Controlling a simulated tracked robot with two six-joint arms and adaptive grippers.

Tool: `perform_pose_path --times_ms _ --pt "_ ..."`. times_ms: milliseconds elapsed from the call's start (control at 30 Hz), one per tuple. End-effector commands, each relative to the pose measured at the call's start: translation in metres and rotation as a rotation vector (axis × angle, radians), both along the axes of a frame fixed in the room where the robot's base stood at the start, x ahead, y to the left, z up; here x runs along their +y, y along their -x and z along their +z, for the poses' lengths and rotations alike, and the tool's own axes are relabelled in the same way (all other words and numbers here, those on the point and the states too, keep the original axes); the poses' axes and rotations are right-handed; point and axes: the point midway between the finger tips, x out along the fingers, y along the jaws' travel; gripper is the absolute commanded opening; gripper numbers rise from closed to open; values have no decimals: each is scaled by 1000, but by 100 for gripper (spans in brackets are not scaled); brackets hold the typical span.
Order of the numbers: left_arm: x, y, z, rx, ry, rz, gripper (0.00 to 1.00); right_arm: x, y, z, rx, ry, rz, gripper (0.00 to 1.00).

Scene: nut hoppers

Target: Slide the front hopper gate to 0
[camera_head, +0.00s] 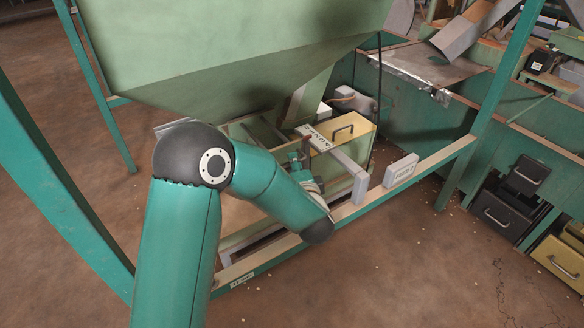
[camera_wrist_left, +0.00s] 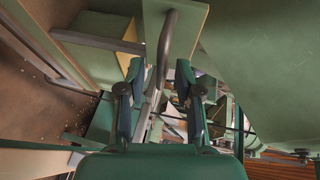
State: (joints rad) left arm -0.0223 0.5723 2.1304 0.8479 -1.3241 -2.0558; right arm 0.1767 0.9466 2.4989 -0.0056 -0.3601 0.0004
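The green hopper (camera_head: 230,60) fills the top of the head view, and its lower chute narrows toward a pale scale plate with dark marks (camera_head: 319,139). The gate itself is largely hidden in the head view. My left gripper (camera_head: 305,168) is beside the scale plate, partly hidden behind my own forearm. In the left wrist view, my left gripper (camera_wrist_left: 159,72) has its two fingers spread apart. A curved grey bar (camera_wrist_left: 167,40) runs between the fingers, with space showing on both sides. I cannot tell whether this bar belongs to the gate. My right gripper is not in view.
Green frame posts (camera_head: 495,85) stand around the hopper. Dark and yellow drawers (camera_head: 502,212) are at the right.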

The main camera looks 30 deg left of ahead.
Motion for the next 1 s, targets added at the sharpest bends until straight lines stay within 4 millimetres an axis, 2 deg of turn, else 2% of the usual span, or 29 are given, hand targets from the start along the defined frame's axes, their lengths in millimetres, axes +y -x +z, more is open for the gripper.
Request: perform_pose_path --times_ms 200,500,700,1000 --pt "12 -12 -4 0 0 1 35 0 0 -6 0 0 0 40" --pt "12 -13 -4 1 1 -1 35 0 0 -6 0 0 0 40" --pt "12 -13 -4 1 1 0 1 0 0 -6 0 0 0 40" --pt "12 -12 -4 3 1 0 0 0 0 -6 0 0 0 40"
